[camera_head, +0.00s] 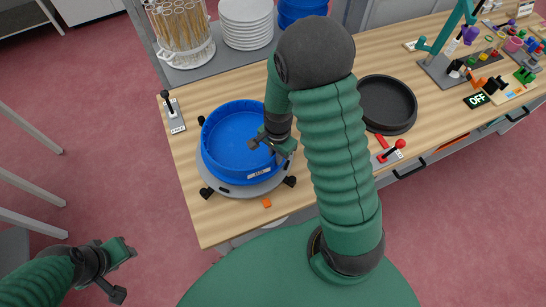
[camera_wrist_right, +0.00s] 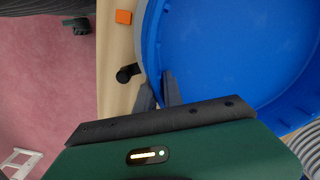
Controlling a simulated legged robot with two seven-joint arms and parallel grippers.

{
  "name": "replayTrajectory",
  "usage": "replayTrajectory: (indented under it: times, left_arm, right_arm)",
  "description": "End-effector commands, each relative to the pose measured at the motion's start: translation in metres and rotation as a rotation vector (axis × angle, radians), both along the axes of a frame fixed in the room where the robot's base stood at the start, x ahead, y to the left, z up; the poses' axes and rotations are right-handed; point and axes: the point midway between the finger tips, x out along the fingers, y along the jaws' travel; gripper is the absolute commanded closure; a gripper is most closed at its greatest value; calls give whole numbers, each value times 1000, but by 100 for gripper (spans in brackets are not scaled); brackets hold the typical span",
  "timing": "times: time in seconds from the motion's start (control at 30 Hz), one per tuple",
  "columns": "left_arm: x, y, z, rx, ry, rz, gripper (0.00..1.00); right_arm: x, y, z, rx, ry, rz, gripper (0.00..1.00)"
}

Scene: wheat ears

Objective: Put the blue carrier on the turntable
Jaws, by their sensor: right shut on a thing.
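The blue carrier (camera_head: 228,165), a round, shallow, empty tub with a white label on its front, is over the grey round turntable (camera_head: 237,190). I cannot tell whether it rests fully on it. The turntable's rim shows at the front and has dark feet or clamps around it. My right gripper (camera_head: 265,145) is shut on the carrier's right-hand wall. In the right wrist view its fingers (camera_wrist_right: 160,88) pinch the blue wall (camera_wrist_right: 153,40). My left gripper (camera_head: 122,272) is open and empty at lower left, over the floor, away from the table.
A black round pan (camera_head: 386,104) stands right of my right arm. A lever switch (camera_head: 172,112) is at the table's left, a red lever (camera_head: 392,151) at the right. A small orange block (camera_head: 266,203) lies near the front edge. White plates (camera_head: 246,22) stand behind.

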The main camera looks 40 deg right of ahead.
Motion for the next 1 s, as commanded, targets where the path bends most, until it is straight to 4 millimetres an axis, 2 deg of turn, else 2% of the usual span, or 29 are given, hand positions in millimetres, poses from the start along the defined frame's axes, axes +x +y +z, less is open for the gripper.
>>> replayTrajectory:
  times: [0.13,0.33,0.53,0.57,0.7,1.0]
  left_arm:
    - [0,0,2,0,0,0,64]
    - [0,0,4,0,0,0,64]
    - [0,0,3,0,0,0,64]
    - [0,0,3,0,0,0,64]
    - [0,0,3,0,0,0,64]
    - [0,0,3,0,0,0,64]
  right_arm:
    - [8,3,-5,0,-2,-3,100]
    - [8,3,-33,2,0,-4,100]
    - [9,3,-36,1,-3,-3,100]
    - [8,3,-37,2,0,-3,87]
    - [8,4,-37,1,0,-2,69]
    - [8,3,-36,2,1,-2,67]
